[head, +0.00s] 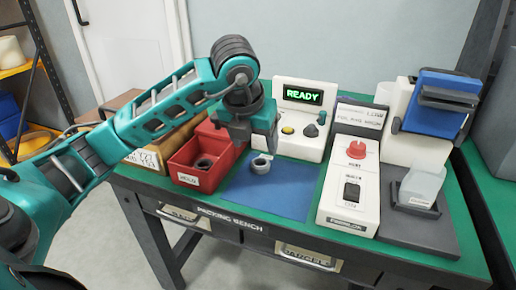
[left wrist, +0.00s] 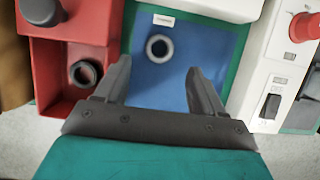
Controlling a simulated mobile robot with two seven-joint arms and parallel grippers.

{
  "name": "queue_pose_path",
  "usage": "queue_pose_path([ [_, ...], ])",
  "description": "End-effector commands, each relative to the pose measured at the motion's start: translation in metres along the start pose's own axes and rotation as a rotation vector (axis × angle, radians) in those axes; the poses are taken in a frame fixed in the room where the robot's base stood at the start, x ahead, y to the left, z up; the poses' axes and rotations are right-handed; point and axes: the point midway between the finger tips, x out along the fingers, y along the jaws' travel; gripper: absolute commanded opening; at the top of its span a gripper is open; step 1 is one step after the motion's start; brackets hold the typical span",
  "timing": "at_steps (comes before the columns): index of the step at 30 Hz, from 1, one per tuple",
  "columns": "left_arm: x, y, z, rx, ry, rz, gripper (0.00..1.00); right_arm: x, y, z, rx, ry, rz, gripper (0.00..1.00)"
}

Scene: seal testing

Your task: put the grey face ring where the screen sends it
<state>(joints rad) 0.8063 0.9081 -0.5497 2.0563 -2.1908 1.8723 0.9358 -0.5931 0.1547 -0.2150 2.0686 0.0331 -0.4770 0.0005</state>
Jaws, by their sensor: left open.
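The grey face ring (head: 261,164) lies flat on the blue mat (head: 285,196), near its back left part. It also shows in the left wrist view (left wrist: 159,47), ahead of and between the fingers. My left gripper (left wrist: 160,82) is open and empty above the mat; in the head view (head: 262,148) it hangs just over the ring, apart from it as far as I can tell. The screen (head: 303,95) on the white tester reads READY in green. A red bin (head: 200,176) left of the mat holds a dark ring (head: 204,163). My right gripper is not in view.
A yellow-brown bin (head: 150,155) stands left of the red one. Right of the mat is a white unit (head: 345,205) with a red knob (head: 356,149) and a dark switch. Further right stands a blue-and-white machine (head: 440,105) with a clear cup (head: 421,186). The mat's front is clear.

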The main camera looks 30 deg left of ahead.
Motion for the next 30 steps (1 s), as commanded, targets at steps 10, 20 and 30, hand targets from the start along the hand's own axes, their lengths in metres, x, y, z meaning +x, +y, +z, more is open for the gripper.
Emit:
queue_pose_path([
  [10,-0.048,0.000,0.000,-0.001,0.000,0.000,0.69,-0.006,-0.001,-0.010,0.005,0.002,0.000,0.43],
  [20,-0.050,0.000,0.000,-0.001,0.000,0.000,0.69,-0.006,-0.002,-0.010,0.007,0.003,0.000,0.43],
  [30,-0.050,0.000,0.000,-0.001,0.000,0.000,0.69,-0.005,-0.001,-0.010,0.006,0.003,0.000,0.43],
])
